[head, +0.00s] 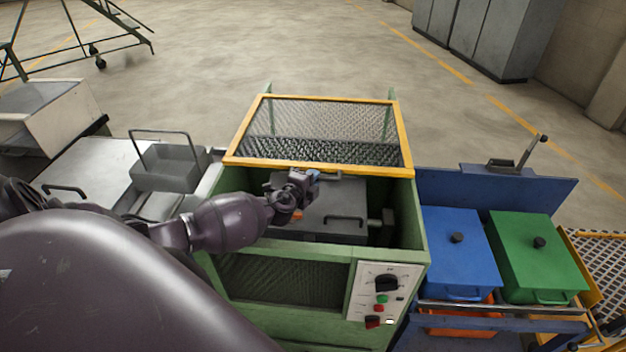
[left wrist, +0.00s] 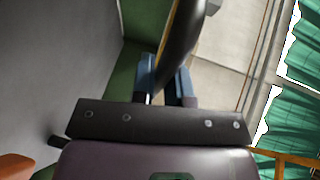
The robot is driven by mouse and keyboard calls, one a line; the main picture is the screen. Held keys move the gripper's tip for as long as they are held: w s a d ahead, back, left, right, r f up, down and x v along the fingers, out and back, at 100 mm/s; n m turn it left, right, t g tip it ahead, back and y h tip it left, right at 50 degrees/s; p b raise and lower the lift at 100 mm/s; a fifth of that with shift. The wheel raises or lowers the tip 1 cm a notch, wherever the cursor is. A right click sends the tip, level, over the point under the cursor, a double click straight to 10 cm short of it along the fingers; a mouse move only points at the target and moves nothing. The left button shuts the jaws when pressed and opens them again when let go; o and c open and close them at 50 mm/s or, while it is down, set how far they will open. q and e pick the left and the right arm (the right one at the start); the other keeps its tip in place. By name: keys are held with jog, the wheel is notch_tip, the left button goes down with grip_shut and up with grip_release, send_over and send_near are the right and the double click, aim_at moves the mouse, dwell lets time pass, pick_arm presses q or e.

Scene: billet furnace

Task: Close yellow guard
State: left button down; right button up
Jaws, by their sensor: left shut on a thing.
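The yellow guard (head: 402,137) is a yellow-framed mesh panel. It stands raised over the back of the green housing (head: 415,220), and the front of the housing is open. My left gripper (head: 312,177) is just below the guard's lower yellow edge, over the open housing. In the left wrist view its blue fingers (left wrist: 165,88) are shut on a dark curved bar (left wrist: 183,35). I cannot tell for sure whether this bar belongs to the guard. The gripper and arm hide part of the housing's inside. My right gripper is not in view.
A grey lid with a dark handle (head: 345,219) lies inside the housing. A control panel (head: 383,293) is on its front right. A grey basket (head: 168,170) stands at left. Blue (head: 455,265) and green (head: 540,260) lidded boxes stand at right.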

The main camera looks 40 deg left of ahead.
pick_arm(q)
jog(key=c, duration=1.1)
grip_release()
jog(key=shift+c, duration=0.2)
jog(key=v, duration=1)
jog(key=shift+s, duration=0.35)
jog(key=shift+r, duration=0.15)
